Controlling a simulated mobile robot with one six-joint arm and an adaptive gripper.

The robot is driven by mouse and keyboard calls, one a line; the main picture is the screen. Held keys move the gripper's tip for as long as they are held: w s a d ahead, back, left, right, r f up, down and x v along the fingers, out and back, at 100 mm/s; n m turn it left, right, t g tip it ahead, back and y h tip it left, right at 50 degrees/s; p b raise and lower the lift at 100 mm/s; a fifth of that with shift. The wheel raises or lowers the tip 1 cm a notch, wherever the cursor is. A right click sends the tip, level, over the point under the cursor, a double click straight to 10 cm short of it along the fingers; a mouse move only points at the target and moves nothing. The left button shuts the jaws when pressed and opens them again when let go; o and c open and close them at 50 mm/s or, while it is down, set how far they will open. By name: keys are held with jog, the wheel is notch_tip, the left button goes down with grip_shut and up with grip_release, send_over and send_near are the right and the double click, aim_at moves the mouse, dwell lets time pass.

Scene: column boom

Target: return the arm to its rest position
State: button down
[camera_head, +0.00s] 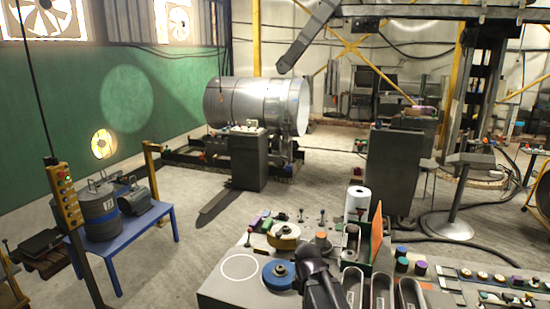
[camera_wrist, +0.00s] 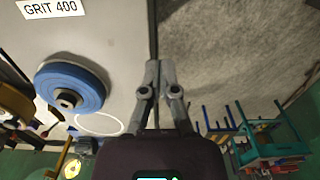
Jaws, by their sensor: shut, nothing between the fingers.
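My gripper (camera_wrist: 160,64) is shut, its two grey fingertips together with nothing between them. In the wrist view it stands out over the edge between a pale bench top and the concrete floor. In the head view the dark end of my arm is at the bottom centre, over the light bench (camera_head: 225,287), just right of a blue disc (camera_head: 279,275). The blue disc also shows in the wrist view (camera_wrist: 85,85), left of my fingers and apart from them. The fingertips cannot be made out clearly in the head view.
A white ring mark (camera_head: 240,267) lies on the bench left of the blue disc. A yellow disc (camera_head: 284,236), an upright orange panel (camera_head: 376,230) and grey trays (camera_head: 381,290) stand close by. A blue table (camera_head: 150,218) carries a drum.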

jog(key=s+d+f+m+b, duration=0.8)
jog(key=s+f+m+b, duration=0.2)
jog(key=f+m+b, duration=0.2)
jog(key=shift+s+m, duration=0.15)
jog(key=shift+m, duration=1.25)
jog(key=shift+a, duration=0.1)
